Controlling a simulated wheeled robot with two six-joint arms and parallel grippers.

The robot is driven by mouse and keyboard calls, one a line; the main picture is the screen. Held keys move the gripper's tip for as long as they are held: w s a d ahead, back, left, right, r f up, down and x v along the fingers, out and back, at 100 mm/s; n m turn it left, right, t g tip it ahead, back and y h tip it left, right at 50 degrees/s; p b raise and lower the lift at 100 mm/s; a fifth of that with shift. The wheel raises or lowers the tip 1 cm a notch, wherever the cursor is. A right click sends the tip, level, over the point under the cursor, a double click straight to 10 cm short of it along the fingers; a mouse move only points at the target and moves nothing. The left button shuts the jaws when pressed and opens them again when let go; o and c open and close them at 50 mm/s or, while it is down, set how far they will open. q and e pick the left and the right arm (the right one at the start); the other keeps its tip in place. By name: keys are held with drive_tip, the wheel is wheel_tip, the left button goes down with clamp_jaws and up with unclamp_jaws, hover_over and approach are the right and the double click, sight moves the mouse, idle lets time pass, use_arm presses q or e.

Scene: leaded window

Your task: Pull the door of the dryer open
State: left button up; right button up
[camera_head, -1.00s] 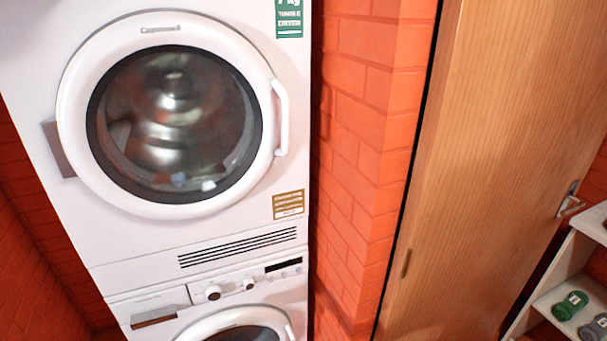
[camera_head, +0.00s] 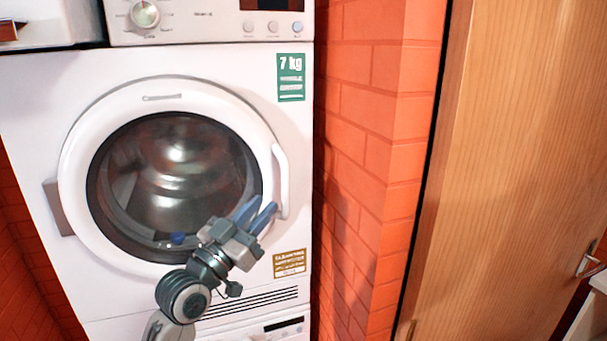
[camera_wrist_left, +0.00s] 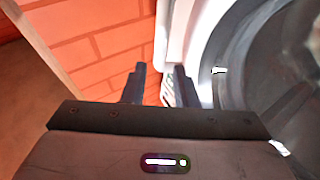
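The dryer (camera_head: 295,125) is a white front-loading machine. Its round door (camera_head: 85,130) has a white rim and dark glass, and it looks shut. The white upright handle (camera_head: 282,180) is on the door's right side. My left gripper (camera_head: 262,207) is in front of the door's lower right, just left of the handle's lower end in the head view. In the left wrist view its two fingers (camera_wrist_left: 160,85) are apart, with no clear grip on anything. The door glass (camera_wrist_left: 265,70) fills the right of that view. My right gripper is in neither view.
A red brick wall (camera_head: 365,150) stands close to the dryer's right side. A wooden door (camera_head: 500,160) is further right. Part of a second machine (camera_head: 285,328) shows below the dryer. The door's hinge (camera_head: 58,205) is on its left.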

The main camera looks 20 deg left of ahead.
sight(282, 185)
use_arm(q)
drive_tip(key=p+x, duration=0.4)
drive_tip(key=x, duration=0.6)
drive_tip(key=shift+w, duration=0.2)
drive_tip(key=shift+d, duration=0.1)
clamp_jaws()
